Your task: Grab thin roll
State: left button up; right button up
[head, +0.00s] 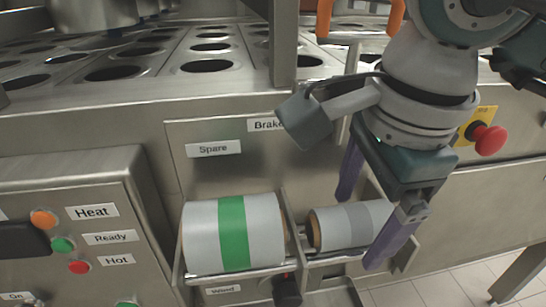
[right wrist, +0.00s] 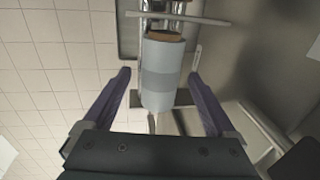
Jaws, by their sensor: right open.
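The thin roll (head: 347,226) is light grey with a darker grey band. It lies in the right bay of a metal holder (head: 292,232), and its right end is partly hidden behind my finger. My right gripper (head: 362,218) is open, its purple fingers at the right part of the roll. In the right wrist view the thin roll (right wrist: 163,72) shows between and beyond the fingers of my right gripper (right wrist: 160,82), with a gap on both sides. I cannot tell that either finger touches it. My left gripper is not in view.
A thicker roll with a green band (head: 232,234) sits in the left bay, beside the thin roll. A control box (head: 100,220) with buttons stands at left. A red emergency knob (head: 490,140) sticks out at right. Tiled floor (head: 450,292) is open at lower right.

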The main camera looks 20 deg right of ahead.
grip_shut()
dwell(0.6)
jog(key=shift+r, duration=0.1)
